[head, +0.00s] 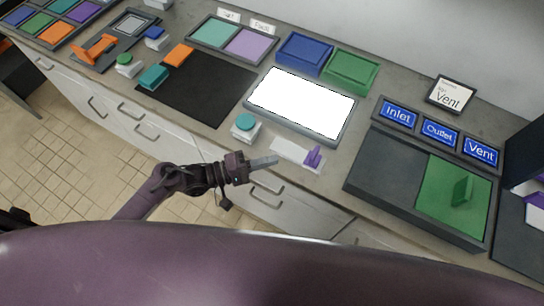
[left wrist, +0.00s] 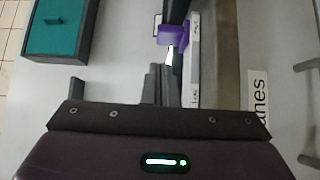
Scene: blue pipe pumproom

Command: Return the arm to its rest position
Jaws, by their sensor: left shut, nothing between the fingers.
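My left gripper (head: 263,162) is shut and empty. In the head view its arm reaches in from the left, over the drawer fronts, with the fingertips close to the counter's front edge. In the left wrist view the closed fingers (left wrist: 160,85) point up the picture towards a purple piece (left wrist: 172,33). The same purple piece (head: 314,156) stands on a white plate (head: 290,151) on the counter, just right of the fingertips in the head view, apart from them. My right gripper does not show in either view.
The grey counter (head: 365,110) carries a white lit panel (head: 302,102), a black mat (head: 205,88) and a dark tray (head: 385,165) with a green section (head: 450,205). A teal-topped block (head: 245,125) stands near the front edge. Drawer handles (head: 266,200) project below. Tiled floor (head: 60,155) is open at left.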

